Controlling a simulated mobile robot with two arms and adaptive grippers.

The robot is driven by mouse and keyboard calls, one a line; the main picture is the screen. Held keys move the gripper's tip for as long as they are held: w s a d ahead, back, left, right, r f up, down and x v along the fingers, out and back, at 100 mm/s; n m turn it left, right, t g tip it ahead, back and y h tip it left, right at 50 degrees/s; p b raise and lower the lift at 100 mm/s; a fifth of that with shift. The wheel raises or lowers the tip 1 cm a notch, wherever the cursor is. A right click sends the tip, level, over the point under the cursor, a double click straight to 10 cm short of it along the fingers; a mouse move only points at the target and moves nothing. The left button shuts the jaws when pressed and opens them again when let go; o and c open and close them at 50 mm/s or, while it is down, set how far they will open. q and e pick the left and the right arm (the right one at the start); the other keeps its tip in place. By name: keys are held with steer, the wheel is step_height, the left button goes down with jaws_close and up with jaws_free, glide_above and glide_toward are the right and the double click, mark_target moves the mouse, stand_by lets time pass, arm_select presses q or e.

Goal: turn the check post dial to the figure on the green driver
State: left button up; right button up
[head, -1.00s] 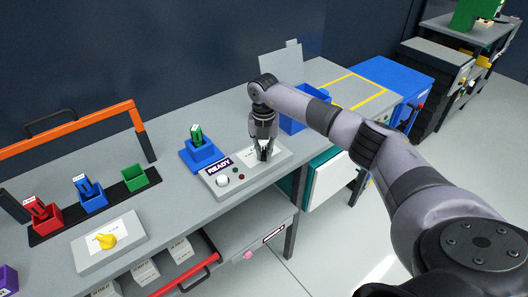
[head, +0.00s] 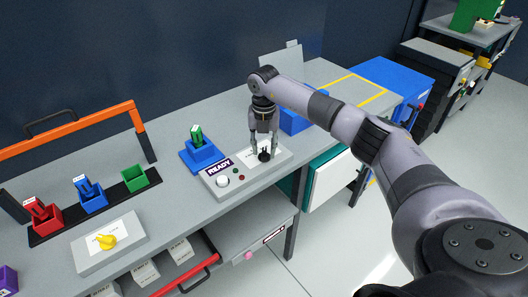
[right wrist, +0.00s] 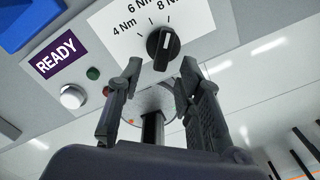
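The check post (head: 222,192) is a grey box with a READY label on the bench. Its black dial (right wrist: 163,45) has a white mark and sits on a white scale with 4 Nm, 6 Nm and 8 Nm readable. The mark points upward, roughly between 6 and 8; the exact setting is unclear. My right gripper (head: 264,151) is open above the dial, its fingers apart on either side in the head view. In the right wrist view the fingertips (right wrist: 161,68) are clear of the dial. The green driver (head: 196,134) stands in a blue holder; its figure is too small to read. My left gripper is out of view.
A white button (head: 222,181) and small red and green lamps are on the post. At left is a rack with red and blue drivers and an empty green holder (head: 134,177). A yellow knob (head: 107,241) sits on a grey plate. A blue box (head: 297,122) stands behind my gripper.

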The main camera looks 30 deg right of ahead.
mark_target(264, 155)
step_height(264, 155, up, 10)
steer(key=shift+f, duration=0.2)
stand_by(0.4)
